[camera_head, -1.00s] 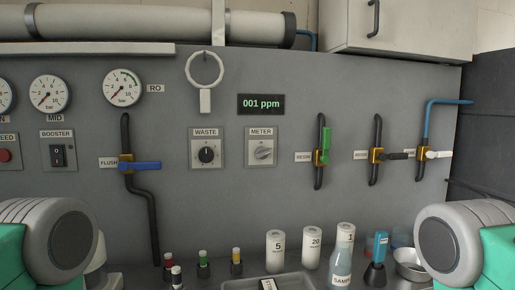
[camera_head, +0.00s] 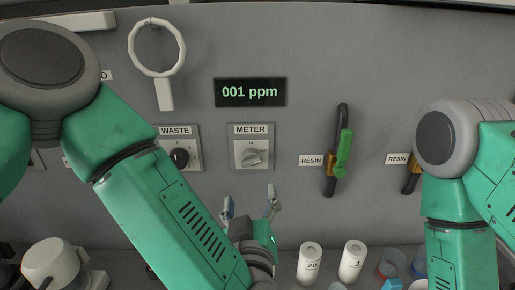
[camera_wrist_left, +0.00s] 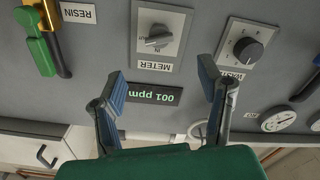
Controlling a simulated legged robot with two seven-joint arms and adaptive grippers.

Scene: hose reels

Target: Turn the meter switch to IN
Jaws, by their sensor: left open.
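The METER switch (camera_head: 252,154) is a grey knob on a light square plate, on the grey wall panel below the display. In the left wrist view the knob (camera_wrist_left: 158,37) appears upside down. My left gripper (camera_head: 250,203) is open and empty, just below the METER plate and apart from it. Its two blue-padded fingers spread on either side in the left wrist view (camera_wrist_left: 163,78). My right arm shows at the right, but its gripper is out of view.
The black WASTE knob (camera_head: 180,157) is close on the left, partly behind my left arm. The display (camera_head: 250,92) reads 001 ppm. A green-handled RESIN valve (camera_head: 343,152) stands to the right. White bottles (camera_head: 353,261) stand below. A ring (camera_head: 156,48) hangs upper left.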

